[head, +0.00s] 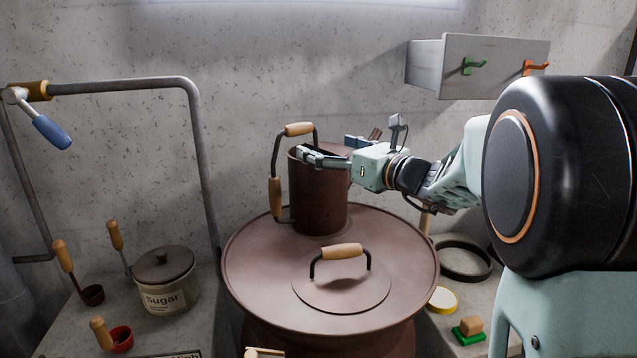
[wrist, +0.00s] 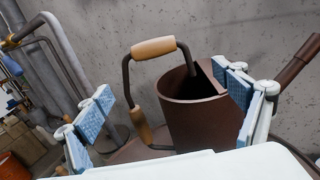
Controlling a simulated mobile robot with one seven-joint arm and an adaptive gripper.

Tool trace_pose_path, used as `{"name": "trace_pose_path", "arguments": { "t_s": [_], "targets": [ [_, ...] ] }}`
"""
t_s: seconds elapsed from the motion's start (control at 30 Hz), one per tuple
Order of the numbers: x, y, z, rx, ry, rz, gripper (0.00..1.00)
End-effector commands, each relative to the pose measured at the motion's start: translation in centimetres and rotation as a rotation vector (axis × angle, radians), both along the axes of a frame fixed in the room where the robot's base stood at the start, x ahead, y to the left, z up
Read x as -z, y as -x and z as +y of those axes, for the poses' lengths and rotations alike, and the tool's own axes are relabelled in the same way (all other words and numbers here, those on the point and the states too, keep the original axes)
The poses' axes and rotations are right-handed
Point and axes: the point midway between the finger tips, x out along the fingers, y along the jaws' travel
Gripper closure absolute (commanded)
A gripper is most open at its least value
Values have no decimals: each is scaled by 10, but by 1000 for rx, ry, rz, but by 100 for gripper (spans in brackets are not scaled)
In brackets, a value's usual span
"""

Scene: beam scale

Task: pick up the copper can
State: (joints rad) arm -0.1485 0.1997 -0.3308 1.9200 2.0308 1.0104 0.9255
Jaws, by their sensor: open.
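The copper can (head: 318,195) is a brown cylinder standing upright on the round brown lid of a large vessel. It has a dark frame with a wooden top handle (head: 299,129) and a wooden side grip (head: 275,196) on its left. My gripper (head: 335,150) is at the can's upper right, near its rim, with the fingers pointing left. In the wrist view the can (wrist: 190,122) lies ahead between the spread fingers of my gripper (wrist: 165,120), nearer the right finger. The fingers are open and hold nothing. Whether the right finger touches the can cannot be told.
The large round lid (head: 255,285) carries a smaller lid with a wooden handle (head: 342,251) in front of the can. A sugar pot (head: 165,284) and scoops stand at left. A grey pipe (head: 200,150) rises at left. A drawer-like box (head: 480,62) with hooks hangs at upper right.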

Motion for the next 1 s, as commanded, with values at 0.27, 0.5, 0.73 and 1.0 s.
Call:
{"name": "trace_pose_path", "arguments": {
  "t_s": [0.27, 0.5, 0.73, 1.0],
  "targets": [
    [-1, -21, 17, -1, 3, 0, 11],
    [-2, -46, 34, -3, 6, 1, 11],
    [-1, -61, 45, -1, 4, -1, 11],
    [-1, -61, 45, 0, 4, -2, 17]
  ]
}}
